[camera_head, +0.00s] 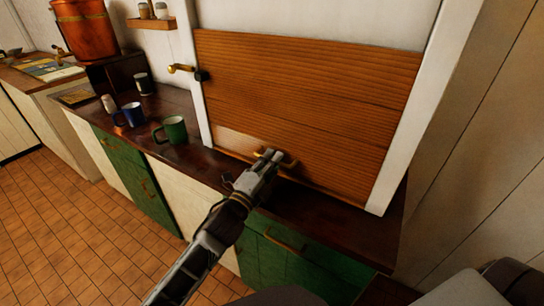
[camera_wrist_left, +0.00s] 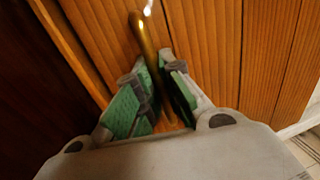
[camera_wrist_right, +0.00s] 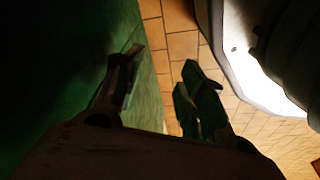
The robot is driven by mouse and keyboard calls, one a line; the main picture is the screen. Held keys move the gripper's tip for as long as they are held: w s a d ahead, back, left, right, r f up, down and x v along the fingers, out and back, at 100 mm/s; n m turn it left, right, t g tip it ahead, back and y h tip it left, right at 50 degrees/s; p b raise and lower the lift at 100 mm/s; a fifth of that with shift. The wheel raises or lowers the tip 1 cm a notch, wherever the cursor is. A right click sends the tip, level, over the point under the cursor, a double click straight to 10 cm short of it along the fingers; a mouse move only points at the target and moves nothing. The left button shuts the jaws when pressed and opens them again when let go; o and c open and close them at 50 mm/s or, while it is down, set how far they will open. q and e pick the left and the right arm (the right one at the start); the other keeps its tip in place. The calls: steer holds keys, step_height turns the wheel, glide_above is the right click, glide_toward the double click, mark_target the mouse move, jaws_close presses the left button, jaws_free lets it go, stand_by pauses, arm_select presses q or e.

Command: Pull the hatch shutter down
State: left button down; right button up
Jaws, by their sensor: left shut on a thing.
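The hatch shutter (camera_head: 310,95) is a brown slatted wooden panel in a white frame above the dark counter. It covers the opening, and its lower edge is close to the counter top. I cannot tell if a thin gap is left there. A brass handle (camera_head: 289,163) sits near its bottom edge. My left gripper (camera_head: 268,158) is shut on this handle. In the left wrist view the brass bar (camera_wrist_left: 146,50) runs between the green-padded fingers (camera_wrist_left: 158,85). My right gripper (camera_wrist_right: 160,80) is open and empty, low beside a green surface.
A green mug (camera_head: 174,130), a blue mug (camera_head: 131,114) and a dark canister (camera_head: 143,83) stand on the counter (camera_head: 185,165) to the left. A brass latch (camera_head: 182,68) juts out by the frame's left post. The tiled floor (camera_head: 60,230) is clear.

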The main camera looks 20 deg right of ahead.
arm_select(q)
steer(key=shift+f, duration=0.8)
arm_select(e)
steer(key=shift+w+a+r, duration=0.2)
steer(key=shift+r, duration=0.2)
steer(key=shift+w+a+r, duration=0.15)
steer(key=shift+r, duration=0.25)
arm_select(q)
steer(key=shift+f, duration=0.15)
steer(key=c, duration=1.5)
jaws_free()
steer(key=shift+r, duration=0.2)
steer(key=shift+s+a, duration=0.1)
steer(key=shift+v, duration=5.9)
steer(key=shift+f, duration=0.1)
